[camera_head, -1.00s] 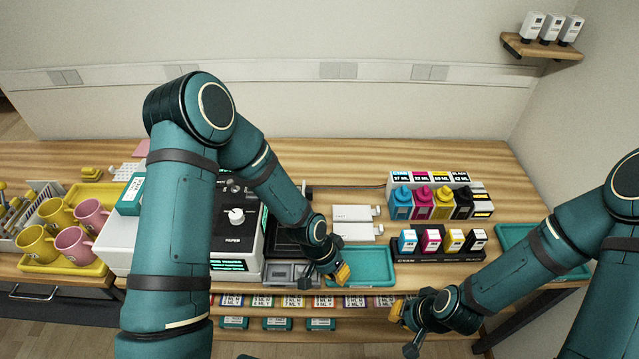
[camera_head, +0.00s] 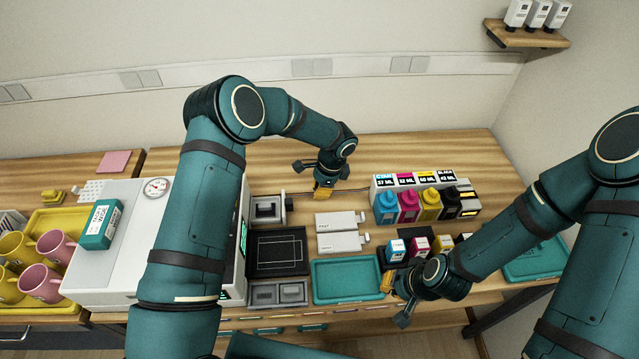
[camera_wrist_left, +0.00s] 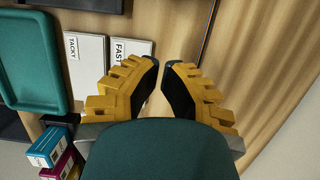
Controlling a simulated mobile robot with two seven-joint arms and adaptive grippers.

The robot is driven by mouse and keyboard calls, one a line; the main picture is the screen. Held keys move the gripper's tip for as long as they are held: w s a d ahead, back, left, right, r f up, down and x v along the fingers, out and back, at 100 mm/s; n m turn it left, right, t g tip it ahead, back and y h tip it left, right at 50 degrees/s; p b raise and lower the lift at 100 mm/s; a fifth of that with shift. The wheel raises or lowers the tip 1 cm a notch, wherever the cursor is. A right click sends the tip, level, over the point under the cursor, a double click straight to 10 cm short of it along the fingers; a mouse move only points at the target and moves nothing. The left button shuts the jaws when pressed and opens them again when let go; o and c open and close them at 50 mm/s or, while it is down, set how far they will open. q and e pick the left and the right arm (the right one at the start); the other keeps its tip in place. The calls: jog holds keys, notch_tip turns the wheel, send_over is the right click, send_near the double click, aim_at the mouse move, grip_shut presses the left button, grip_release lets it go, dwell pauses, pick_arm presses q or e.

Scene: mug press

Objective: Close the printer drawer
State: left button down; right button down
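The white printer-like machine (camera_head: 110,250) stands at the left with a gauge on top; my left arm hides its front right part. A black open tray (camera_head: 262,268) with a thin white outline sits right of it. I cannot tell whether this tray is the printer drawer. My left gripper (camera_head: 324,192) points down at the back of the table, right of the tray and behind two white boxes. In the left wrist view its fingers (camera_wrist_left: 163,75) are slightly apart with nothing between them. My right gripper (camera_head: 388,284) is beside the teal tray's right edge; its finger gap is unclear.
Two white boxes (camera_head: 338,242) lie behind the teal tray (camera_head: 345,293). Ink bottles (camera_head: 408,205) and small cartridges (camera_head: 420,246) stand at the right. Pink and yellow mugs (camera_head: 40,285) are at far left. The back centre of the table is mostly clear.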

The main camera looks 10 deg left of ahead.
aim_at(267, 207)
pick_arm(q)
jog(key=x, duration=0.5)
jog(key=shift+a+f, duration=0.1)
jog(key=shift+f, duration=0.1)
jog(key=a, duration=0.1)
jog(key=a+p, duration=0.1)
jog(key=a, duration=0.1)
jog(key=shift+s+f, duration=0.15)
jog(key=shift+s, duration=0.25)
jog(key=shift+s+a, duration=0.15)
jog(key=shift+a, duration=0.3)
pick_arm(e)
jog(key=shift+w+r, duration=0.1)
jog(key=shift+r, duration=0.65)
